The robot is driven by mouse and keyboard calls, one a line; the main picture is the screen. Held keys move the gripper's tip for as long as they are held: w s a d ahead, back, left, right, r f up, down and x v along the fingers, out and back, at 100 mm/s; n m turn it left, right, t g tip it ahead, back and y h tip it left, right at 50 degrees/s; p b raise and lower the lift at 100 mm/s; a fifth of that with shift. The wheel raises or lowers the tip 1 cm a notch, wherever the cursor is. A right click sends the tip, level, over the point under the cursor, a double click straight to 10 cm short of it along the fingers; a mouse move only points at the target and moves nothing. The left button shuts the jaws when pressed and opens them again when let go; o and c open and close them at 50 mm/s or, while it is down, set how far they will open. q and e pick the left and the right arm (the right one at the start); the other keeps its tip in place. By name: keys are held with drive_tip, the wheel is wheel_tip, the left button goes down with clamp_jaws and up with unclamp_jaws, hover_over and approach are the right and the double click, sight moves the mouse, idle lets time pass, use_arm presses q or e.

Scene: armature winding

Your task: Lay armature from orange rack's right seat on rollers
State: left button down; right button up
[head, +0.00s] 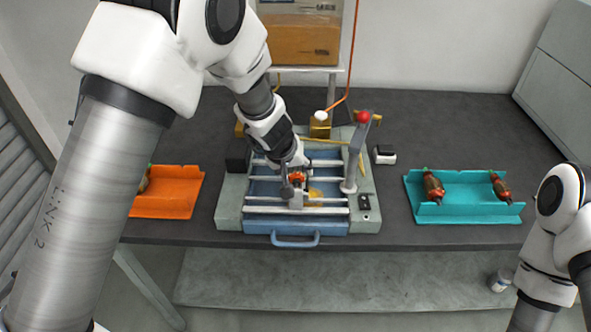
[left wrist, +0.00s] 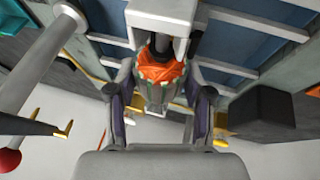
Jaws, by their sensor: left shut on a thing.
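My left gripper (head: 294,188) is over the middle of the roller machine (head: 230,206). It is shut on an armature with an orange winding (left wrist: 163,70), which also shows in the head view (head: 297,177). In the left wrist view both fingers flank the armature, and its far end is at a light grey bracket (left wrist: 160,14). I cannot tell whether the armature rests on the rollers (head: 325,211). The orange rack (head: 178,190) is left of the machine, partly hidden by my left arm. One armature (head: 145,180) shows at its left side; its right part looks empty. My right gripper is not in view.
A teal rack (head: 462,211) with two armatures (head: 433,187) (head: 502,187) stands on the right. A grey post with a red knob (head: 363,118) rises at the machine's right. A black block (left wrist: 268,108) stands beside the machine. A blue handle (head: 295,240) is at its front.

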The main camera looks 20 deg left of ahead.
use_arm(q)
drive_tip(key=shift+f, duration=0.2)
drive_tip(key=shift+c, duration=1.9)
unclamp_jaws()
drive_tip(key=v, duration=1.2)
drive_tip(key=shift+s+a+f, duration=0.1)
